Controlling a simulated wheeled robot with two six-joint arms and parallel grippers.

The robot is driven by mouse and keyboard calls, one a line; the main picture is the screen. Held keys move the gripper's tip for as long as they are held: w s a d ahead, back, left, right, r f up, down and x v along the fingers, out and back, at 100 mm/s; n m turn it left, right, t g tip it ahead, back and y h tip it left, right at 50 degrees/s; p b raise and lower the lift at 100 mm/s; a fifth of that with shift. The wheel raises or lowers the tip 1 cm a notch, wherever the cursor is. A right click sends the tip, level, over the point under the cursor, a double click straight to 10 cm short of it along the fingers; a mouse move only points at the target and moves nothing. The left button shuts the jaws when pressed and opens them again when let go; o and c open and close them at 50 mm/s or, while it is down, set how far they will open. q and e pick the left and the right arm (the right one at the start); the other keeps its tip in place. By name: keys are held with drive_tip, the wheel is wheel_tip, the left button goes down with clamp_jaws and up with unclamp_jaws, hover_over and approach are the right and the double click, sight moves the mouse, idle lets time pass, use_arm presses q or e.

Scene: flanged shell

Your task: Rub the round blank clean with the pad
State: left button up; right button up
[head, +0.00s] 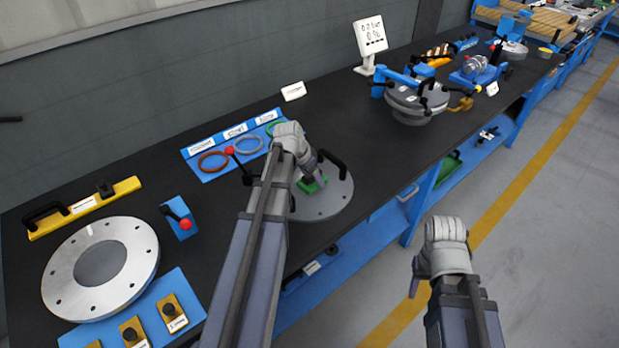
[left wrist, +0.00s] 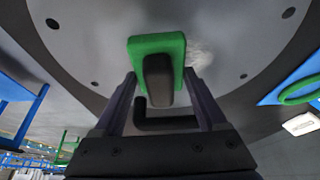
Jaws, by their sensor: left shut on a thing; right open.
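The round blank (head: 325,206) is a grey disc with bolt holes and black handles, lying on the bench near its front edge. It fills the upper part of the left wrist view (left wrist: 100,30). My left gripper (head: 312,176) is shut on the dark grip of the green pad (left wrist: 137,52). The pad lies against the blank's face, or very close to it; I cannot tell which. A pale, whitish smudge (left wrist: 202,56) shows on the blank just beside the pad. My right gripper (head: 414,288) is open and empty, out over the floor.
A blue board with coloured rings (head: 248,144) lies behind the blank. A pale flanged ring (head: 140,262), a yellow level-like bar (head: 85,207) and a blue block with a red knob (head: 178,214) are at left. A clamped grey assembly (head: 412,108) stands further right. Bare bench lies between.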

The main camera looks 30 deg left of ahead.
use_arm(q)
drive_tip(key=shift+w+d+f, duration=0.1)
drive_tip(key=shift+w+d, duration=0.2)
drive_tip(key=shift+w, duration=0.45)
drive_tip(key=shift+w+d, duration=0.3)
drive_tip(key=shift+w, duration=0.4)
drive_tip(key=shift+w+a, duration=0.3)
drive_tip(key=shift+a, duration=0.4)
drive_tip(key=shift+s, duration=0.15)
drive_tip(key=shift+s+a+f, duration=0.1)
drive_tip(key=shift+s+a, duration=0.15)
drive_tip(key=shift+s, duration=0.35)
drive_tip(key=shift+s+a+r, duration=0.1)
drive_tip(key=shift+s+a, duration=0.15)
drive_tip(key=shift+s, duration=0.4)
drive_tip(key=shift+s+a+f, duration=0.1)
drive_tip(key=shift+s+a, duration=0.15)
drive_tip(key=shift+s, duration=0.35)
drive_tip(key=shift+s, duration=0.1)
